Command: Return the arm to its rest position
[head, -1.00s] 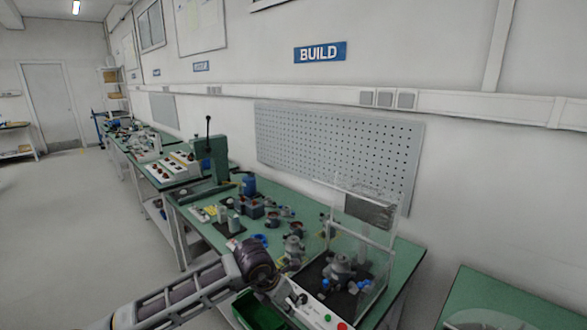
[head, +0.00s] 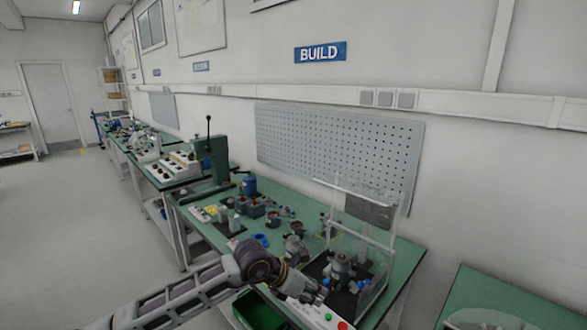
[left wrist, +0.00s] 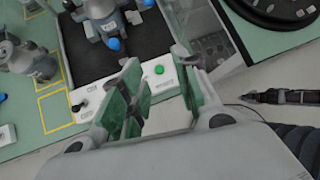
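My left arm reaches in from the lower left in the head view. Its gripper (head: 312,289) is over the front of the test station, beside the control panel. In the left wrist view the green-padded fingers (left wrist: 160,92) stand apart with nothing between them, so the gripper is open. They are over the white panel, near its green button (left wrist: 159,69). A grey metal unit with blue parts (head: 341,268) stands on the black mat beyond the gripper; it also shows in the left wrist view (left wrist: 103,22). My right gripper is not identifiable in either view.
The clear guard (head: 370,215) stands raised at the station's back. The panel has a green button (head: 328,317) and a red button (head: 342,325). Another grey unit (head: 295,249) stands to the left. A green bin (head: 258,312) is below the front edge. The floor at left is clear.

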